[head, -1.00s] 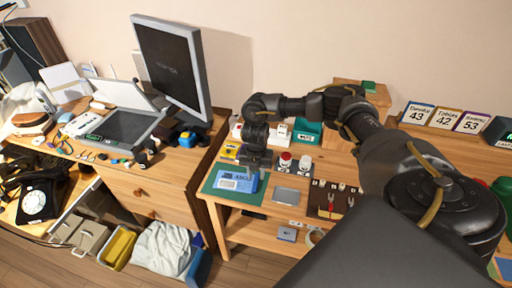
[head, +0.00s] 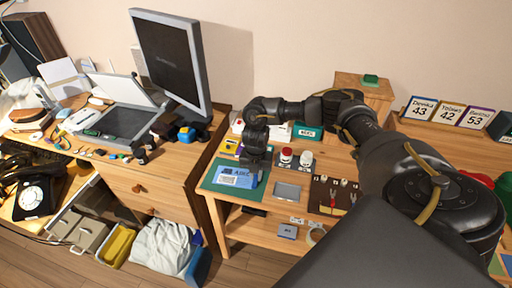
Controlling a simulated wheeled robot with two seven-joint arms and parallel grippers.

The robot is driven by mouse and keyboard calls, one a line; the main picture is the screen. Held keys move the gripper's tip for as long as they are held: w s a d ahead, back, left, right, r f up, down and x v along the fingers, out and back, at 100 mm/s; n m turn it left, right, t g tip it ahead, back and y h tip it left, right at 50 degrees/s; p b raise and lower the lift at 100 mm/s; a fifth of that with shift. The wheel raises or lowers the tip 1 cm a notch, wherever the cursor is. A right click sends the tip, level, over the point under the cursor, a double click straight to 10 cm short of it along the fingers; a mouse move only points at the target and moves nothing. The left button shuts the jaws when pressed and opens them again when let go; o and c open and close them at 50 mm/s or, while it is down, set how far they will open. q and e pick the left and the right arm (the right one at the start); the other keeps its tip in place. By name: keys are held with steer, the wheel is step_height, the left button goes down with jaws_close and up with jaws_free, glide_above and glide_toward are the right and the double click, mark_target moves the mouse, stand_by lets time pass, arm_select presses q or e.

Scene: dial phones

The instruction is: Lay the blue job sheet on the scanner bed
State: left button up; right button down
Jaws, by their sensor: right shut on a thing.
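The blue job sheet (head: 235,177) lies on or just over the green mat (head: 211,185) on the right-hand wooden table. My right gripper (head: 253,172) is at the sheet's right end, pointing down, and is shut on it. The fingers partly cover that end, and I cannot tell whether the sheet is clear of the mat. The scanner (head: 126,122) stands on the left desk with its lid (head: 117,88) raised and its dark bed bare. My left gripper is not in view.
A monitor (head: 168,67) stands behind and right of the scanner. Small items (head: 112,154) lie along the desk's front edge. A blue-and-yellow thing (head: 187,134) sits below the monitor. Red and white buttons (head: 287,155) and a grey plate (head: 287,191) are right of the mat.

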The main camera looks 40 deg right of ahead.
steer(key=shift+r, duration=0.1)
stand_by(0.3)
steer(key=shift+r+p, duration=2.4)
steer(key=shift+r, duration=0.05)
steer(key=shift+a, duration=0.35)
steer(key=s+a+r+m, duration=0.2)
steer(key=s+a+m, duration=0.3)
steer(key=a+m, duration=0.3)
steer(key=s+a+r+m, duration=0.2)
steer(key=s+a+m, duration=0.3)
steer(key=a+m, duration=0.3)
steer(key=m, duration=0.4)
steer(key=shift+s+a, duration=0.15)
steer(key=shift+s, duration=0.1)
